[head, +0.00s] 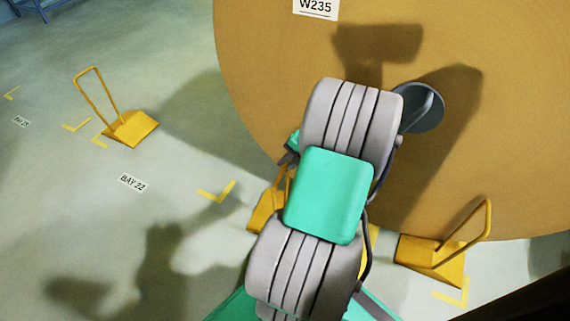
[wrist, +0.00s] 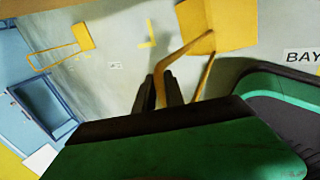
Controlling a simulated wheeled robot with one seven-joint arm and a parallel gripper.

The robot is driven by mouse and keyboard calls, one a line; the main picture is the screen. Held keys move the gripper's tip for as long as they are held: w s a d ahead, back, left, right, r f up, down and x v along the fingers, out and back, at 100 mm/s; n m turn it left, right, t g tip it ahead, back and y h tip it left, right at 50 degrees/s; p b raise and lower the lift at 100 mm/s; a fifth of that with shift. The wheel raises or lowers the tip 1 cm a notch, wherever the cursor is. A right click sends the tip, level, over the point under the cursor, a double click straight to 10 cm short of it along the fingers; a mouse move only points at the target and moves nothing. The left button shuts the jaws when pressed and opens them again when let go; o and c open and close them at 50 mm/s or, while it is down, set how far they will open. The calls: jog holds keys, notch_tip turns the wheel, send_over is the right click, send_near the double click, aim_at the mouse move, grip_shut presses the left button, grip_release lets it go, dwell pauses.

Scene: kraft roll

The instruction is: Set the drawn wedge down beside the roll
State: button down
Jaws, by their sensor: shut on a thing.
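My gripper (wrist: 166,92) is shut on the looped handle of a yellow wedge (wrist: 203,28) in the wrist view. In the head view part of a yellow wedge (head: 263,212) shows left of my arm, which hides the rest and my fingers. I cannot tell whether the held wedge touches the floor. The big brown roll (head: 270,75), labelled W235, fills the right of the head view. A second yellow wedge (head: 432,260) stands at the roll's lower right edge. A third wedge (head: 132,128) stands on open floor at the left, apart from the roll.
Yellow corner marks (head: 217,192) and a BAY 22 label (head: 132,183) are on the grey floor. The floor between the left wedge and my arm is clear. A blue frame (wrist: 38,108) stands at the left in the wrist view. A dark edge fills the head view's lower right corner.

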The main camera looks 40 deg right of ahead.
jog(key=shift+f+b, duration=0.35)
jog(key=shift+b, duration=0.05)
dwell(0.4)
jog(key=shift+s+a+f+b, duration=0.15)
jog(key=shift+f+b, duration=0.15)
jog(key=shift+f, duration=0.45)
jog(key=shift+f+b, duration=0.5)
jog(key=shift+b, duration=0.2)
jog(key=c, duration=1.4)
grip_release()
jog(key=shift+s, duration=0.1)
jog(key=shift+c, duration=0.2)
jog(key=o, duration=0.3)
jog(key=shift+o, duration=0.2)
jog(key=shift+w+r, duration=0.15)
jog(key=shift+w, duration=0.05)
